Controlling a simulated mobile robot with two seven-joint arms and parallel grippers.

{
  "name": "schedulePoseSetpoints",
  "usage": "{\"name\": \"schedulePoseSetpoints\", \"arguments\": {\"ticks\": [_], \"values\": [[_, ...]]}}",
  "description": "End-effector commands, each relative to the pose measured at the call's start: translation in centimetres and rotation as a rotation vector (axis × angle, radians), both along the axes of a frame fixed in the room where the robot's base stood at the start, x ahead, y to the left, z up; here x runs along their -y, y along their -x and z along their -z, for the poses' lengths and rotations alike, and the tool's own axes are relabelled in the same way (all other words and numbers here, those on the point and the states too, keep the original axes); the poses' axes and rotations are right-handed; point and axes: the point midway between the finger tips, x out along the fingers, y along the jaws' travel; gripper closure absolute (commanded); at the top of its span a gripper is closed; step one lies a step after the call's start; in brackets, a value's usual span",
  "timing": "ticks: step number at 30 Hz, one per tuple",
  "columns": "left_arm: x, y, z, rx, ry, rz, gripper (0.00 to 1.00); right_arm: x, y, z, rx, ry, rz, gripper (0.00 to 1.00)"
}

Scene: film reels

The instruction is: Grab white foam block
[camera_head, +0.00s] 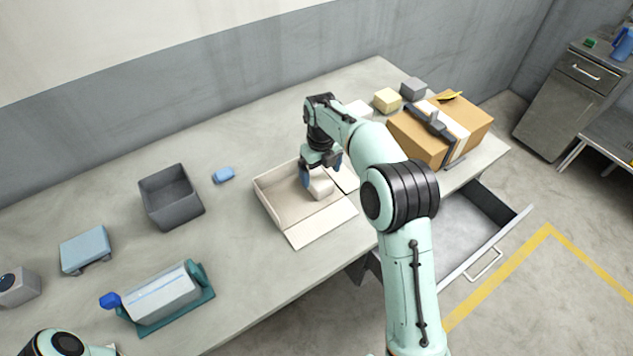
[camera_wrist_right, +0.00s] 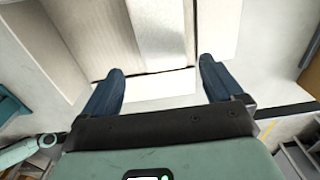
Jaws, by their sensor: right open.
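A white foam block (camera_head: 321,188) sits inside an open cardboard box (camera_head: 277,208) on the table. My right gripper (camera_head: 321,170) reaches down into the box just over the block, with its blue fingers apart. In the right wrist view, the open fingers (camera_wrist_right: 161,68) are spread wide, and a bright white face, likely the block (camera_wrist_right: 157,32), shows beyond and between the tips. I cannot tell whether either finger touches it. Another pale block (camera_head: 359,108) is partly hidden behind my right arm. Of my left arm, only a part shows at the bottom left; its gripper is out of view.
A grey bin (camera_head: 170,203) and a small blue item (camera_head: 223,175) are left of the box. A taped carton (camera_head: 470,118), a yellow block (camera_head: 387,100) and a grey block (camera_head: 413,88) stand at the right. An open drawer (camera_head: 462,235) juts out in front.

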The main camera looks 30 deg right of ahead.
Motion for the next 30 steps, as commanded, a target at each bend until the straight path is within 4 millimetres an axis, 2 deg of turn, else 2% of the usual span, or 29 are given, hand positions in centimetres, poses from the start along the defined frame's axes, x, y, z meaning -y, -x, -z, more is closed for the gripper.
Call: {"name": "schedulePoseSetpoints", "arguments": {"ticks": [5, 12, 15, 23, 28, 30], "values": [[0.0, 0.0, 0.1, 0.0, 0.0, 0.0, 0.11, 0.2, 0.0, 1.2, -0.001, 0.0, 0.001, 0.06], [0.0, 0.1, 0.2, -0.001, 0.0, 0.0, 0.11, 0.6, -0.2, 4.7, -0.002, -0.001, 0.0, 0.06], [0.0, 0.2, 0.3, -0.001, 0.0, 0.0, 0.11, 0.5, -0.2, 5.6, 0.0, -0.001, -0.001, 0.06], [0.0, 0.1, 0.3, -0.001, 0.0, 0.0, 0.11, 0.5, -0.3, 5.7, 0.002, 0.0, -0.001, 0.06], [0.0, 0.1, 0.3, -0.001, 0.0, 0.0, 0.11, 0.5, -0.3, 5.7, 0.002, 0.0, -0.001, 0.58], [0.0, 0.1, 0.3, -0.001, 0.0, 0.0, 0.11, 0.5, -0.3, 5.7, 0.002, 0.0, -0.001, 0.61]]}}
